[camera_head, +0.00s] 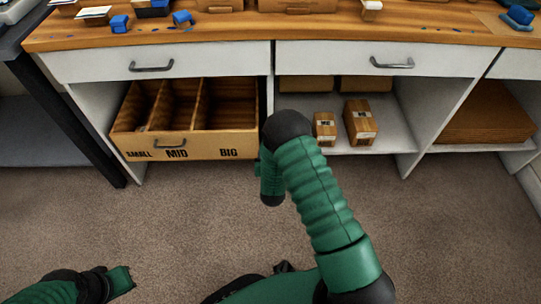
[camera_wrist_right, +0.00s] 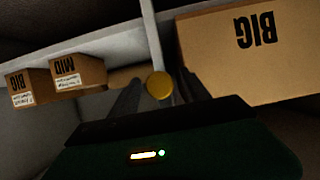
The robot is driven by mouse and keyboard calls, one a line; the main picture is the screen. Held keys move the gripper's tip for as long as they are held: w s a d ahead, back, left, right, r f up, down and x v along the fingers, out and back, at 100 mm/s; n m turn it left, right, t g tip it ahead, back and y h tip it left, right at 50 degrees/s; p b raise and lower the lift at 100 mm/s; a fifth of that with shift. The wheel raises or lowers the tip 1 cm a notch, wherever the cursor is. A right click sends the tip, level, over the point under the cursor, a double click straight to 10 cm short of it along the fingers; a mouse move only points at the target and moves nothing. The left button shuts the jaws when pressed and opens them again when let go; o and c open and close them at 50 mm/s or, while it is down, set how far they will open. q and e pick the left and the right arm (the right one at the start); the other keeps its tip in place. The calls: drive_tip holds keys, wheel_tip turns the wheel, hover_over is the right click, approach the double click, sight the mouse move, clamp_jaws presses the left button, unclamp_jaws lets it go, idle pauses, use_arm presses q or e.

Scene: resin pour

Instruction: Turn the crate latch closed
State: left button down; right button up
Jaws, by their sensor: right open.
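The cardboard-coloured crate (camera_head: 190,143), marked SMALL, MID and BIG, sits in the left shelf bay with its front pulled forward. Its BIG end (camera_wrist_right: 245,60) shows upside down in the right wrist view. A round yellow disc (camera_wrist_right: 159,85), which looks like the latch, shows beside the crate at the end of a white post. My right gripper (camera_wrist_right: 158,92) is open, with dark fingers to either side of the disc in that view. I cannot tell whether they touch it. In the head view my arm hides the latch and right gripper.
Two small boxes (camera_head: 360,122) (camera_head: 325,128) stand on the white shelf right of the crate. White drawers (camera_head: 155,62) with handles are above, under the wooden worktop (camera_head: 250,28). A dark table leg (camera_head: 85,135) stands at left. The carpet in front is clear.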

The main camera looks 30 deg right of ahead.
clamp_jaws()
idle(0.4)
idle(1.1)
